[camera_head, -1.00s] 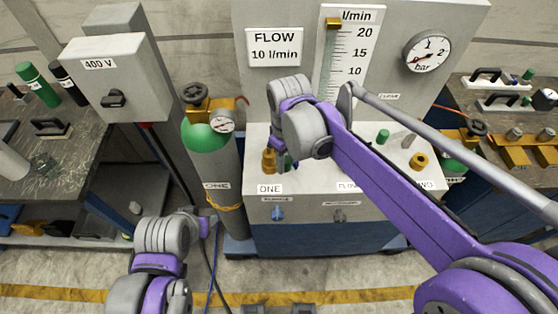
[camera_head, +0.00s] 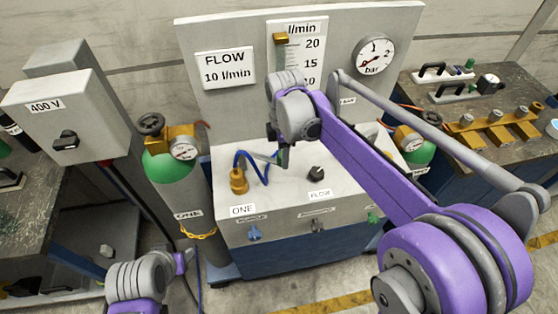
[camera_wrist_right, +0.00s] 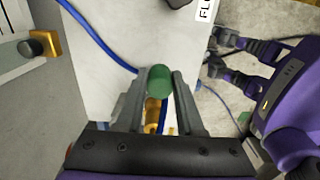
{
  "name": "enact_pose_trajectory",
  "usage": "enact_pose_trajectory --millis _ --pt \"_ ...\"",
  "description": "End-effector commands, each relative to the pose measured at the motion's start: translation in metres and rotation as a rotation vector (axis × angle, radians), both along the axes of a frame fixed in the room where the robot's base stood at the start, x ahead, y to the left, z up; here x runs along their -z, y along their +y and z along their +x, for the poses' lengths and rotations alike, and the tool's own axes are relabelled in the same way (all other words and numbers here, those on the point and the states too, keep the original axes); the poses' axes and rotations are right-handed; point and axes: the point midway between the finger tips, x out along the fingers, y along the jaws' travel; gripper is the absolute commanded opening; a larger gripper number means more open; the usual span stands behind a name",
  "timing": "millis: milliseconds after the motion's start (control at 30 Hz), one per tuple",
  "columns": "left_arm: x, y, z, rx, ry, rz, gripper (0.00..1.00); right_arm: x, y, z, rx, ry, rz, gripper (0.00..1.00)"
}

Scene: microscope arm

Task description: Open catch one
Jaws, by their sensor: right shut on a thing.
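My right gripper (camera_head: 283,158) is above the grey box top, to the right of the brass fitting (camera_head: 238,180) behind the label ONE. In the right wrist view its fingers (camera_wrist_right: 158,90) are shut on a green cylindrical piece (camera_wrist_right: 159,79). A blue hose (camera_head: 240,158) loops between the fitting and the gripper area. A small blue handle (camera_head: 254,234) sits on the box front below ONE; I cannot tell whether it is catch one. My left gripper (camera_head: 187,258) is low at the left, apart from the box; its finger opening is unclear.
A green-topped cylinder marked ONE (camera_head: 178,190), with a gauge and yellow chain, stands left of the box. The panel (camera_head: 225,110) with scale and gauge rises behind. A grey 400 V box (camera_head: 60,120) stands left. A dark knob (camera_head: 316,173) is on the box top.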

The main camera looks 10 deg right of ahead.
Motion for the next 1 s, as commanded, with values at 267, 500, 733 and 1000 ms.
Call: enact_pose_trajectory --millis 267,500,733,1000 --pt "0.0 0.0 0.0 0.0 0.0 0.0 0.5 -0.0004 -0.0046 0.008 -0.067 0.0 0.0 0.0" --pt "0.0 0.0 0.0 0.0 0.0 0.0 0.5 -0.0005 -0.005 0.009 -0.076 0.0 0.0 0.0" --pt "0.0 0.0 0.0 0.0 0.0 0.0 0.5 -0.0004 -0.0048 0.0089 -0.076 0.0 0.0 0.4" --pt "0.0001 0.0 0.0 0.0 0.0 0.0 0.5 -0.0002 -0.0048 0.0087 -0.076 0.0 0.0 0.67"
